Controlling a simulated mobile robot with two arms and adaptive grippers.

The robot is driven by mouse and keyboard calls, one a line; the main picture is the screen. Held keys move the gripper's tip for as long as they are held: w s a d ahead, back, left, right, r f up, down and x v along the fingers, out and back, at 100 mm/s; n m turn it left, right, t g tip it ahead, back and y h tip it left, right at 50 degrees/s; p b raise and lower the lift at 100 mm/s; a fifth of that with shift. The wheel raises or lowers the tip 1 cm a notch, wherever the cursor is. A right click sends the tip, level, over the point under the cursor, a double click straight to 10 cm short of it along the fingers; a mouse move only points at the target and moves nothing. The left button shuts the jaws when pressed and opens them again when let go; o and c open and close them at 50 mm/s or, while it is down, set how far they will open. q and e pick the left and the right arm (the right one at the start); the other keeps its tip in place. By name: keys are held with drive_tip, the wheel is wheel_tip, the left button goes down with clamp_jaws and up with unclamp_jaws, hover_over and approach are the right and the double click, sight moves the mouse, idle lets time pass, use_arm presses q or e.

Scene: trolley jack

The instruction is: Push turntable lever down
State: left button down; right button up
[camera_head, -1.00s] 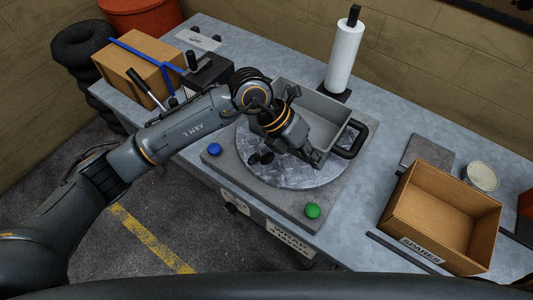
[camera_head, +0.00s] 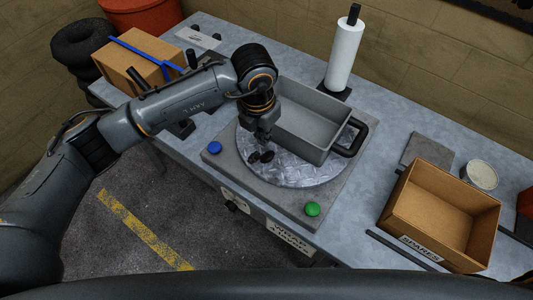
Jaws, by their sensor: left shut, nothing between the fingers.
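The turntable (camera_head: 312,178) is a round tread-plate disc on a grey base plate on the bench. A grey bin (camera_head: 308,122) with a black handle at its right stands on it. My left gripper (camera_head: 261,143) is shut and empty, pointing down just above these knobs; contact cannot be told. Dark lever ends (camera_head: 191,59) stick up behind my left arm, which hides most of that part. I cannot tell which piece is the turntable lever. My right gripper is not in view.
A blue button (camera_head: 214,147) and a green button (camera_head: 312,208) sit on the base plate. A paper roll (camera_head: 344,55) stands behind. An open cardboard box (camera_head: 440,215) is at the right, and a closed carton (camera_head: 138,58) at the back left.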

sight(264, 158)
use_arm(q)
drive_tip(key=f+b, duration=0.1)
drive_tip(key=f, duration=0.2)
drive_tip(key=f+b, duration=0.1)
drive_tip(key=f, duration=0.2)
drive_tip(key=shift+w+d+b, duration=0.2)
drive_tip(key=shift+b, duration=0.2)
drive_tip(key=shift+f, duration=0.35)
wheel_tip(264, 158, down, 4)
drive_tip(key=b, duration=0.4)
drive_tip(key=shift+f, duration=0.15)
drive_tip(key=shift+w+r, duration=0.1)
drive_tip(key=shift+r, duration=0.15)
drive_tip(key=shift+s+a+r, duration=0.1)
drive_tip(key=shift+s, duration=0.1)
drive_tip(key=shift+s+a+r+p, duration=0.25)
drive_tip(key=shift+s+a, duration=0.2)
drive_tip(key=shift+s, duration=0.1)
drive_tip(key=shift+s+a+r+p, duration=0.2)
drive_tip(key=shift+s+a, duration=0.2)
drive_tip(key=shift+s, duration=0.15)
